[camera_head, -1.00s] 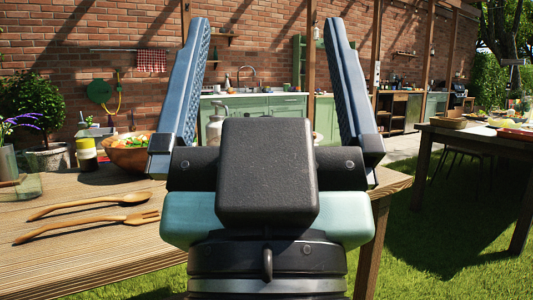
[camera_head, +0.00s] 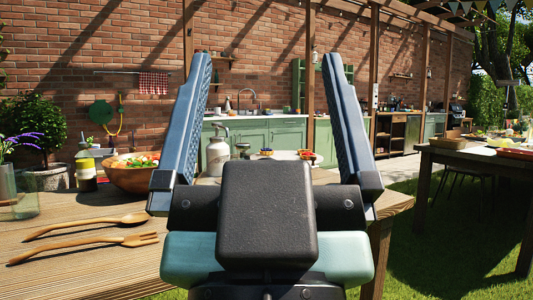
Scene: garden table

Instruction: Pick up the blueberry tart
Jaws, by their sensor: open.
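My gripper (camera_head: 266,65) is open and empty, with its two blue-grey fingers pointing up and away over the table (camera_head: 85,255). Between the fingers, beyond the black gripper body, several small items show at the table's far part. One is a small dark-topped item (camera_head: 266,152) that may be the blueberry tart; it is too small to be sure. Beside it to the right is a small reddish item (camera_head: 306,155). Both appear at a pale flat surface (camera_head: 287,155), partly hidden by my gripper's body.
A metal canister (camera_head: 217,155) stands close to the left finger in the picture. A second table (camera_head: 475,155) stands at right.

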